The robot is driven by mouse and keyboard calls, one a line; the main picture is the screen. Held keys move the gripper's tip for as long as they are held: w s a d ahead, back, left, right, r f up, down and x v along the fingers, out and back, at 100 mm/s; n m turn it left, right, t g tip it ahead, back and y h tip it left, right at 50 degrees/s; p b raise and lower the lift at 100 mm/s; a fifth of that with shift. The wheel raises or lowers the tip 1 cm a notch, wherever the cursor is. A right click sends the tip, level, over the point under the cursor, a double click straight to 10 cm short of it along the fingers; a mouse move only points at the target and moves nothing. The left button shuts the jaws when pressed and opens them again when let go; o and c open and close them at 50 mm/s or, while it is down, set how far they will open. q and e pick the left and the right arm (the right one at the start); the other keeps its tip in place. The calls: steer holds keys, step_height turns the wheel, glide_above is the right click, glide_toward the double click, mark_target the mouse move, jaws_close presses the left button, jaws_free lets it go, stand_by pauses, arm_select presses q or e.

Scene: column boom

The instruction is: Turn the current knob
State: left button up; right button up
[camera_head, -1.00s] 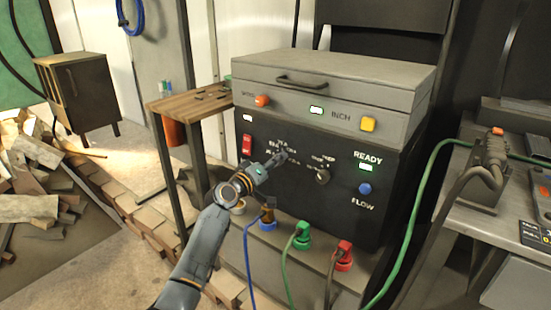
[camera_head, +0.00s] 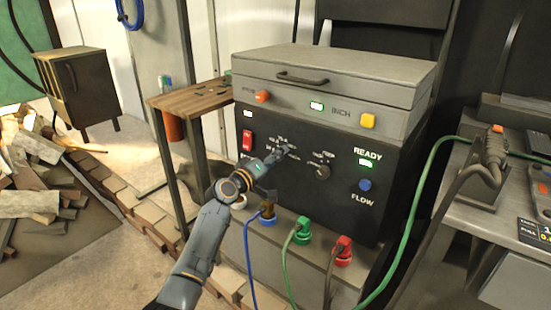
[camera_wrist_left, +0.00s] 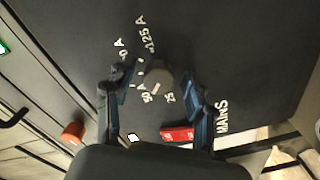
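The current knob (camera_wrist_left: 157,78) is a round grey knob on the dark front panel, ringed by white amp marks, in the left wrist view. In the head view my gripper hides most or all of it. My left gripper (camera_head: 284,153) is at the panel, over the amp marks. In the left wrist view its two blue-edged fingers (camera_wrist_left: 158,88) stand apart on either side of the knob, with a gap showing beside it. I cannot tell whether either finger touches it. My right gripper is not in view.
The red mains switch (camera_head: 247,143) is left of my gripper; another knob (camera_head: 322,172) and the blue flow button (camera_head: 365,186) are to the right. Cables plug in below, at the blue (camera_head: 267,220), green (camera_head: 303,231) and red (camera_head: 343,250) sockets. A small wooden table (camera_head: 190,97) stands at left.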

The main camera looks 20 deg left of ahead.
arm_select(q)
steer(key=shift+s, duration=0.1)
steer(key=v, duration=1.2)
